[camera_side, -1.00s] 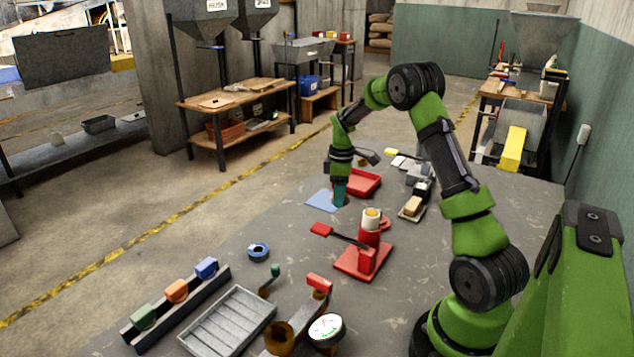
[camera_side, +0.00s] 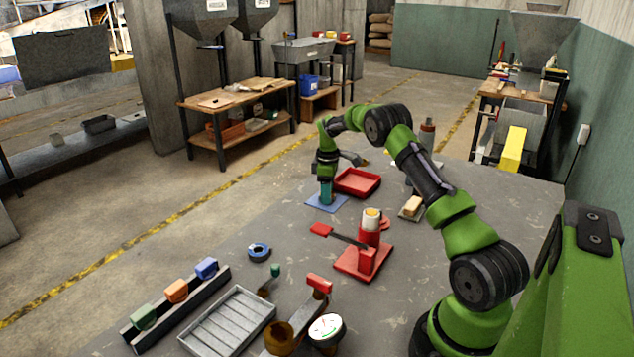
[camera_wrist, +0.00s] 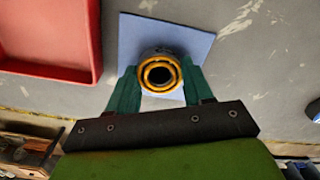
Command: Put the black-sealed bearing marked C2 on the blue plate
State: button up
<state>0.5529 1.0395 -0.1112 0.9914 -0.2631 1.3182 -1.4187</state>
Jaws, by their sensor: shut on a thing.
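The blue plate (camera_side: 341,202) lies flat on the grey table, left of the red tray. It also shows in the wrist view (camera_wrist: 202,42). My gripper (camera_side: 326,203) is over the plate, its teal fingers pointing down. In the wrist view my gripper (camera_wrist: 158,85) is shut on a bearing (camera_wrist: 160,72) with an orange-yellow ring and a dark centre. The bearing is over the plate; whether it touches the plate I cannot tell. No C2 mark is readable. In the side view the fingers hide the bearing. A blue-ringed part (camera_side: 258,252) lies apart on the table.
A red tray (camera_side: 376,193) stands close beside the plate. A red press (camera_side: 362,262) with its lever stands nearer the front. A grey slatted tray (camera_side: 268,309), a rack with coloured blocks (camera_side: 187,317) and a dial gauge (camera_side: 326,328) are at the front.

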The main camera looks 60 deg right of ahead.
jog(key=o, duration=1.3)
jog(key=shift+f, duration=0.1)
jog(key=shift+c, duration=0.2)
